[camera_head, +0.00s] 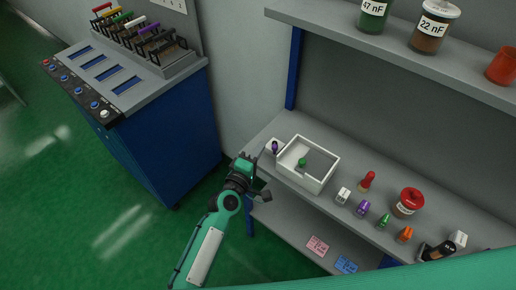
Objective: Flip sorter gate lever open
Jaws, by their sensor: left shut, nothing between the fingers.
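My left gripper (250,160) is shut and empty. It is just left of the white open-topped bin (318,178), near the front edge of the grey workbench. A small purple-topped piece (275,147) stands on a pale block beside the bin, close to the fingertips; I see no clear contact. A blue cabinet at the upper left carries a row of dark frames with coloured handles (126,20). No single part is clearly marked as the sorter gate lever, so I cannot tell which it is or how it is set. My right gripper is not in view.
The blue cabinet (168,135) stands left of the bench (300,215). An upper shelf (390,50) with jars overhangs the bench. Green floor (90,190) is clear at lower left.

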